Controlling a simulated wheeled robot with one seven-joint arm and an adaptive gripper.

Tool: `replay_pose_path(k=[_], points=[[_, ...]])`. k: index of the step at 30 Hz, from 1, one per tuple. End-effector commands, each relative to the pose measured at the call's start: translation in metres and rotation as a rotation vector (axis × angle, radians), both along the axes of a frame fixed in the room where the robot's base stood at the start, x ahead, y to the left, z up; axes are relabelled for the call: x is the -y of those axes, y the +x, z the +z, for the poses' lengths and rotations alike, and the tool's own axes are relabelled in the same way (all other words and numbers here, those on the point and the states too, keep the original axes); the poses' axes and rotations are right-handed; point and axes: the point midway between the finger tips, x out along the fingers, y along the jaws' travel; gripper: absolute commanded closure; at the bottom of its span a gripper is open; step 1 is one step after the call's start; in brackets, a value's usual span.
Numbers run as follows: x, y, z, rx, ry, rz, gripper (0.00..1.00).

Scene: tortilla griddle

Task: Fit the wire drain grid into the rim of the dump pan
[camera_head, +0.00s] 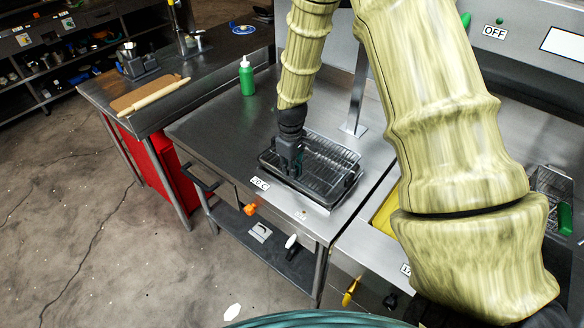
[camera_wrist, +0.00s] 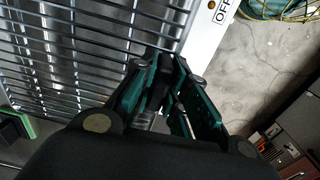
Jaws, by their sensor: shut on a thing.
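The wire drain grid (camera_head: 330,156) is a silvery rack of thin bars at the front of the steel table. The dump pan (camera_head: 345,188) is dark and shows below and around the grid's near edges. I cannot tell whether the grid sits inside the pan's rim or rests on it. My gripper (camera_head: 290,170) points down at the grid's left side and is shut on it. In the wrist view, the grid's bars (camera_wrist: 75,50) fill the upper left, and the dark green jaws (camera_wrist: 165,90) are closed together at its edge. The jaws hide the gripped part.
A green bottle (camera_head: 246,76) stands at the table's back left. The table's left part (camera_head: 215,125) is clear. A rolling pin (camera_head: 153,95) lies on the side counter. A steel post (camera_head: 357,95) stands behind the pan, and a yellow container (camera_head: 386,212) is to the right.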

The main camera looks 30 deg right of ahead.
Motion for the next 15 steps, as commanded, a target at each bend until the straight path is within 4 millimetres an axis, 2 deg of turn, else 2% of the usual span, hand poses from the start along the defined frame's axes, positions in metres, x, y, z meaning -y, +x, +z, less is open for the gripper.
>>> replay_pose_path(k=[15], points=[[0.0,0.0001,-0.0086,0.0,0.0,0.0,1.0]])
